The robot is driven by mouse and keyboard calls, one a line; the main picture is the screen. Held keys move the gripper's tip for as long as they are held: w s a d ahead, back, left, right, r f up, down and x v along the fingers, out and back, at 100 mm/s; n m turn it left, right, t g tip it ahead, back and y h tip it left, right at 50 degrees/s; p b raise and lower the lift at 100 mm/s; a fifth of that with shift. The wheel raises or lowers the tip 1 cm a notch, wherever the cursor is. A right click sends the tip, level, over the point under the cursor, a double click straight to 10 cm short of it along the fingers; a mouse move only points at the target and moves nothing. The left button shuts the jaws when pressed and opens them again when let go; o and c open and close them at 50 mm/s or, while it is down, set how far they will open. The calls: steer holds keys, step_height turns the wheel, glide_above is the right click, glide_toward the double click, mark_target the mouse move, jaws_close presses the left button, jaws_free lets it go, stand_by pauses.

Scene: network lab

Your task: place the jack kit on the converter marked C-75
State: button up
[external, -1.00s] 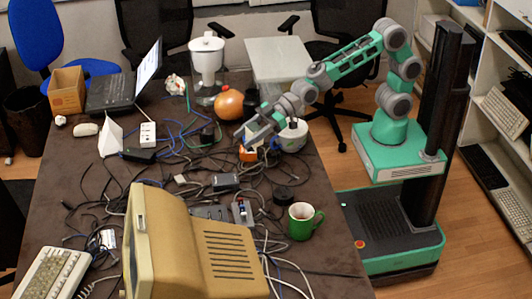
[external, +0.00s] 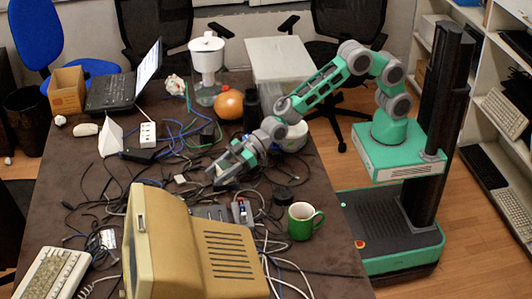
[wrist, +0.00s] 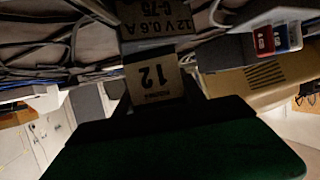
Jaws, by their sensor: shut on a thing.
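The jack kit, a small box with a pale label reading 12 (wrist: 153,82), is between the dark fingers of my gripper (wrist: 157,100) in the wrist view. My gripper is shut on it. The converter, a dark block with a grey label reading 12 V 0.6 A C-75 (wrist: 155,18), shows upside down just beyond the kit. The kit overlaps the converter's near edge in this view; I cannot tell whether they touch. In the external view my gripper (external: 217,180) points down over the cluttered middle of the table and hides most of the converter.
Loose cables surround the spot on the brown table (external: 95,175). A red block (wrist: 264,40) and a blue block (wrist: 283,38) lie close by. A beige monitor (external: 175,240) and a green mug (external: 301,222) stand nearer the camera. An orange ball-shaped object (external: 228,105) is farther back.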

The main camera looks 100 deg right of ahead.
steer(key=o, duration=1.5)
steer(key=shift+c, duration=0.2)
steer(key=shift+s+r, duration=0.1)
steer(key=v, duration=1.1)
steer(key=shift+s+r, duration=0.25)
steer(key=shift+s, duration=0.05)
steer(key=shift+d, duration=0.15)
